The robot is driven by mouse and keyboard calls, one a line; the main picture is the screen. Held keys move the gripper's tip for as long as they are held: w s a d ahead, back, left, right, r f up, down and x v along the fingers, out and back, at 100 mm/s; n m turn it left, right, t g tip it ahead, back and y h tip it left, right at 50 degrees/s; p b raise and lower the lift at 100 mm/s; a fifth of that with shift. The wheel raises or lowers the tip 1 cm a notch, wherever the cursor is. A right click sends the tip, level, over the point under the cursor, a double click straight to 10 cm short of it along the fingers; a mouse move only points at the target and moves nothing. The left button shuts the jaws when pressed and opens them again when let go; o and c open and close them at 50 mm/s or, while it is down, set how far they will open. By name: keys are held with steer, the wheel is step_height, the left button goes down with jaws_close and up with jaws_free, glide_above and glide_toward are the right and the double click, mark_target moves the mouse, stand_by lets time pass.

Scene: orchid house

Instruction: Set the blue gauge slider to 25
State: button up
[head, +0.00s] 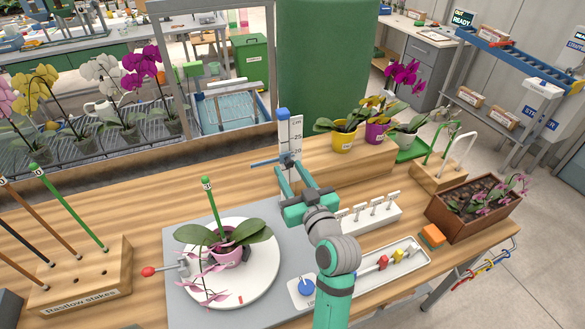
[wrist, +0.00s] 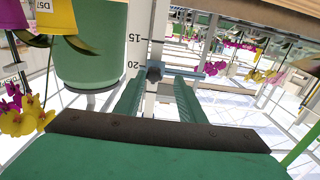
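The gauge (head: 297,127) is an upright post with a white scale and a blue cap, standing behind my gripper in the head view. Its marks 25 and 20 show there. The blue slider (head: 287,160) has a thin crossbar and sits low on the visible scale. In the wrist view the slider's dark blue knob (wrist: 154,73) lies close to the 20 label; 15 also shows. My gripper (head: 291,172) is open, its green fingers (wrist: 157,82) apart on either side of the knob. I cannot tell whether they touch it.
A white turntable (head: 263,286) with a potted orchid is left of my arm. Potted orchids (head: 343,141) stand on a raised ledge right of the gauge. A white labelled rack (head: 375,216) and a tool tray (head: 405,262) lie to the right. A stake block (head: 85,280) is far left.

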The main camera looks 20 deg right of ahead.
steer(key=shift+w+d, duration=0.2)
steer(key=shift+w, duration=0.3)
steer(key=shift+w+d+h, duration=0.3)
steer(key=shift+d, duration=0.15)
steer(key=shift+w+a, duration=0.1)
steer(key=shift+w, duration=0.05)
steer(key=c, duration=0.5)
jaws_close()
steer(key=shift+s+a+r, duration=0.1)
steer(key=shift+r, duration=1.2)
steer(key=shift+s+a+r, duration=0.1)
steer(key=shift+r, duration=1.15)
steer(key=shift+d, duration=0.1)
